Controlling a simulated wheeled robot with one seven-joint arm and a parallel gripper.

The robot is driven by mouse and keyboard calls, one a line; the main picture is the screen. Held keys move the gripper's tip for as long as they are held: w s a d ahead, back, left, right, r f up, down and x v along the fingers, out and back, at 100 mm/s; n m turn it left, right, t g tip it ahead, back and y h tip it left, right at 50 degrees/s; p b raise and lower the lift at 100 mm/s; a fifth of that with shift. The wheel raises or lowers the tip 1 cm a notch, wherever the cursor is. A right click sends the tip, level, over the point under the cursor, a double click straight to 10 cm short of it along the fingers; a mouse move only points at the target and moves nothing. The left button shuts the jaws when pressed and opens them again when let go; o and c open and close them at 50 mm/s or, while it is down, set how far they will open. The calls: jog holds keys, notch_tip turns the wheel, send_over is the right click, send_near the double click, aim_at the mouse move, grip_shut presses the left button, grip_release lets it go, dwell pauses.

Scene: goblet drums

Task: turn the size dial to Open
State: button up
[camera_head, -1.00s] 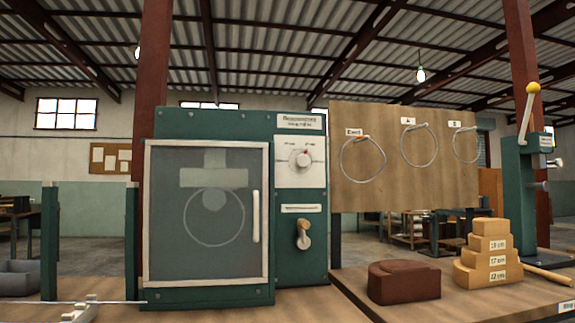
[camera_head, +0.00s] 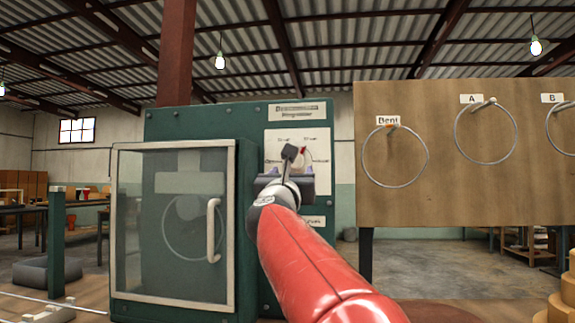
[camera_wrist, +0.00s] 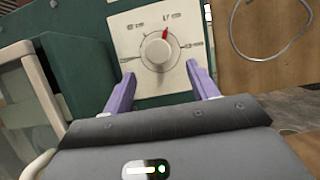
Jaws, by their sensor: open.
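The size dial (camera_wrist: 157,52) is a round silver knob with a red pointer mark, on a white plate (camera_wrist: 128,20) of the green machine. In the wrist view the red mark points up and slightly right, near the upper-right label. The plate's labels are too small to read surely. My gripper (camera_wrist: 160,88) is open, its two purple fingers pointing at the plate, one either side below the knob, with nothing between them. In the head view my gripper (camera_head: 287,180) is in front of the plate and hides most of the dial; part of the red mark (camera_head: 302,150) shows.
A glazed door (camera_head: 130,220) with a white handle (camera_head: 212,230) is left of the dial, shut, with a ring behind it. A wooden board (camera_head: 450,200) at the right carries wire rings labelled Bent, A and B. Wooden stepped blocks (camera_head: 562,305) stand at lower right.

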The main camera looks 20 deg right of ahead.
aim_at(295, 163)
jog(key=p+x, duration=0.3)
jog(key=x, duration=0.4)
jog(key=shift+w, duration=0.15)
jog(key=shift+a, duration=0.1)
jog(key=shift+c, duration=0.2)
jog(key=c, duration=0.9)
